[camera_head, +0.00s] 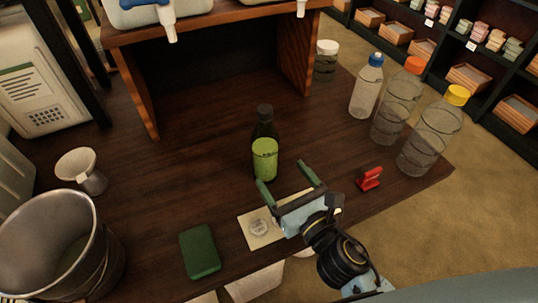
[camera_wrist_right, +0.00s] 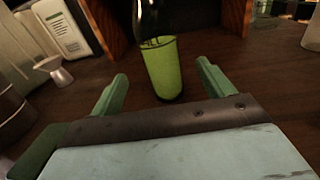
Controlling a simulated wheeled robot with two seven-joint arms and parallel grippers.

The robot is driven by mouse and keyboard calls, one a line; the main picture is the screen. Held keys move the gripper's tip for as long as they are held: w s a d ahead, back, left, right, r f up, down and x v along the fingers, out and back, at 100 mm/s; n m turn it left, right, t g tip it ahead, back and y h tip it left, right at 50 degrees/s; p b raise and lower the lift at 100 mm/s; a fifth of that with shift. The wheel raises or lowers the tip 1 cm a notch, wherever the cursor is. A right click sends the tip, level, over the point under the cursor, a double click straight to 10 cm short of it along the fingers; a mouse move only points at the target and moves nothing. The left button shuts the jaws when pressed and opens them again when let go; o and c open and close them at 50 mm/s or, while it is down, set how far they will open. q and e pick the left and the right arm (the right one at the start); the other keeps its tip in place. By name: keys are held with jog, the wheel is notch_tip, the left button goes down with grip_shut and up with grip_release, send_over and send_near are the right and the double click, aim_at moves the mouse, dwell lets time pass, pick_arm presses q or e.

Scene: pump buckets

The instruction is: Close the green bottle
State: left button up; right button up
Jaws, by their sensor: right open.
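The green bottle (camera_head: 265,158) stands upright on the dark wooden table, with a bright green lower part and a dark neck and top. I cannot tell whether its dark top is a separate cap. In the right wrist view the bottle (camera_wrist_right: 163,70) stands just beyond and between the fingertips, its top cut off by the frame. My right gripper (camera_head: 283,174) is open and empty, its fingers pointing at the bottle's lower part from the front right. The gripper (camera_wrist_right: 162,75) also shows in the wrist view. My left gripper is not in view.
A pale card (camera_head: 277,226) with small round pieces lies under my right gripper. A green block (camera_head: 199,251), red clip-like item (camera_head: 369,179), metal bucket (camera_head: 60,245) and white funnel (camera_head: 82,170) surround it. Clear bottles (camera_head: 433,133) stand right; a wooden stand (camera_head: 297,55) is behind.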

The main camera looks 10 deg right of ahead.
aim_at(261, 147)
jog(key=x, duration=0.9)
jog(key=shift+w, duration=0.15)
jog(key=shift+w+a, duration=0.2)
jog(key=shift+w, duration=0.45)
